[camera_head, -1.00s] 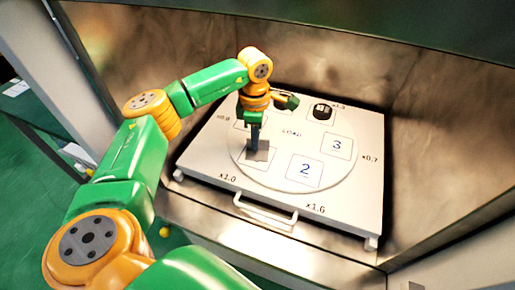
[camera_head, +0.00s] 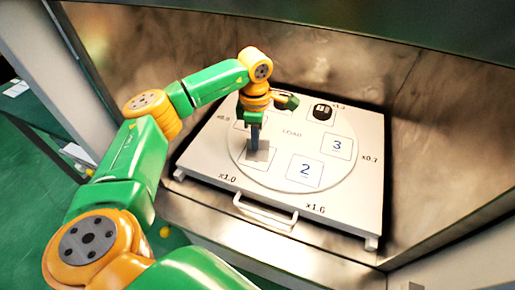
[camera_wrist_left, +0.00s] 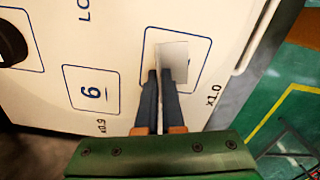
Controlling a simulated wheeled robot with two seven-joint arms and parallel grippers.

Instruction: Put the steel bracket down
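The steel bracket (camera_head: 262,155) is a small grey metal piece at the marked square by "x1.0" on the round plate (camera_head: 279,178). In the left wrist view the bracket (camera_wrist_left: 174,58) shows pale within the blue-outlined square, at the fingertips. My left gripper (camera_head: 254,147) points down at it, its dark fingers close together on the bracket's upright part (camera_wrist_left: 161,74). Whether the bracket's base touches the plate fully is hard to tell. My right gripper is not in view.
A black round object (camera_head: 322,110) sits on the far square. The squares marked 2 (camera_head: 305,171) and 3 (camera_head: 338,146) are empty. The white tray (camera_head: 352,215) has a front handle (camera_head: 265,212). Metal walls enclose the back and sides.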

